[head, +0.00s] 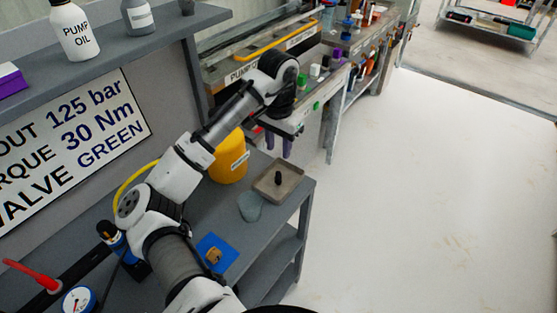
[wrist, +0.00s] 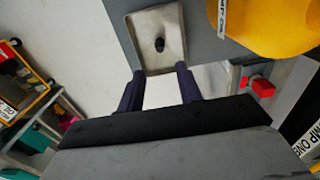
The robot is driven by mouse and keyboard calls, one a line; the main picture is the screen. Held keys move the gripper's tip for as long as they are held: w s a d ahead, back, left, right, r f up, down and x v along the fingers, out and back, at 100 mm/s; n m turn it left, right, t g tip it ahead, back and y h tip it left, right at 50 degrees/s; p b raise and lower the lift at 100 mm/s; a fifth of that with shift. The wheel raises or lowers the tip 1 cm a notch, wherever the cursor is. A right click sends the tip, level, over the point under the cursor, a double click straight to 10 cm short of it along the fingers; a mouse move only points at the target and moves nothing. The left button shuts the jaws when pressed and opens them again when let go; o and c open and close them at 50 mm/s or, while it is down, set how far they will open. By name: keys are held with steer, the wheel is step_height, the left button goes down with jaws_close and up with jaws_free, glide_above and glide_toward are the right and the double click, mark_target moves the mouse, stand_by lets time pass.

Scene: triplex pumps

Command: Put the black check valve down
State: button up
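A small black piece that looks like the black check valve (head: 278,178) stands in a shallow beige-grey metal tray (head: 264,190) on the grey bench. In the wrist view the valve (wrist: 159,44) is near the middle of the tray (wrist: 143,22), seen from above. My gripper (head: 279,151) is above the tray, apart from the valve. In the wrist view its two dark purple fingers (wrist: 159,71) are spread with nothing between them. The fingers do not touch the valve.
A yellow container (head: 229,158) stands left of the tray. A grey-green round item (head: 250,207) lies by the tray's near-left edge. A blue mat (head: 217,254) with a brass-coloured part is nearer. Open floor (head: 420,190) lies right of the bench.

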steer(key=shift+r, duration=1.85)
